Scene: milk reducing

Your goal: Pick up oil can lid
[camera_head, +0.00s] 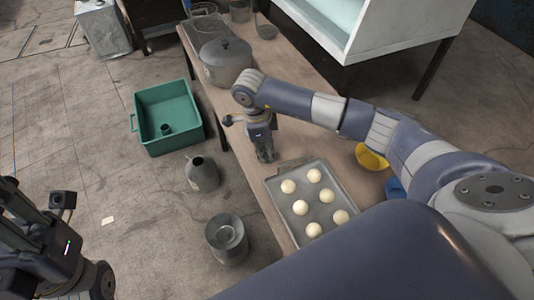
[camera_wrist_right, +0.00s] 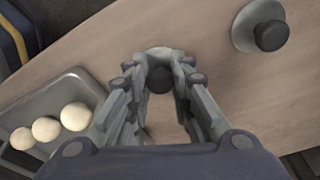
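My right gripper (camera_head: 265,157) points down at the table, just beyond the tray. In the right wrist view, its fingers (camera_wrist_right: 161,66) stand on either side of a small lid (camera_wrist_right: 158,50), a pale disc with a dark round knob. A narrow gap seems to show beside the knob; the fingers look open around it. A second, similar lid (camera_wrist_right: 245,27) with a dark knob lies to the right in that view. The frames do not show which is the oil can lid. Part of my left gripper (camera_head: 40,225) shows at the lower left, its fingertips unclear.
A tray (camera_head: 285,215) of dough balls lies on the wooden table, with a lidded pot (camera_head: 224,62) farther back. On the floor left of the table are a green bin (camera_head: 185,95), an open-necked can (camera_head: 203,174) and another metal can (camera_head: 228,252). A yellow bowl (camera_head: 371,158) is right.

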